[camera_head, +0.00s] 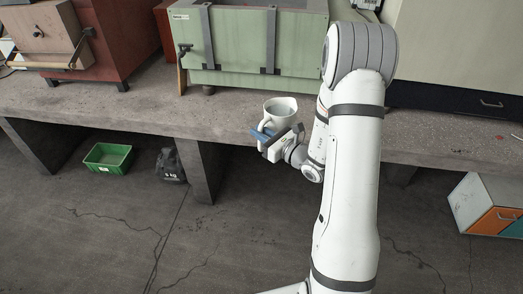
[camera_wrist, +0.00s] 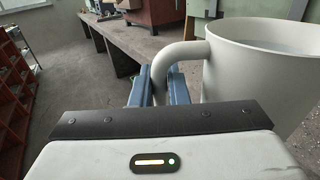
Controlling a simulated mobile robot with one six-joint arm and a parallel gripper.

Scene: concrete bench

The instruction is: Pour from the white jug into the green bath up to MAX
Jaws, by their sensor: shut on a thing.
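The white jug (camera_head: 281,117) is held roughly upright just off the front edge of the bench. Its handle is on the left and a greyish surface, perhaps liquid, shows inside it. In the wrist view the jug (camera_wrist: 262,75) fills the right side. My gripper (camera_head: 262,134) has its blue fingers shut on the jug's handle; the fingers also show in the wrist view (camera_wrist: 159,90). A large pale green box (camera_head: 235,42) with two dark straps stands on the bench behind the jug. I cannot tell for certain that it is the bath; no MAX mark is readable.
The concrete bench (camera_head: 140,104) has clear room left of the jug. A wooden box (camera_head: 45,32) and a red cabinet (camera_head: 112,40) stand at the left. A green crate (camera_head: 108,157) and a black bag (camera_head: 170,165) are on the floor. Red shelves (camera_wrist: 15,85) show at the left.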

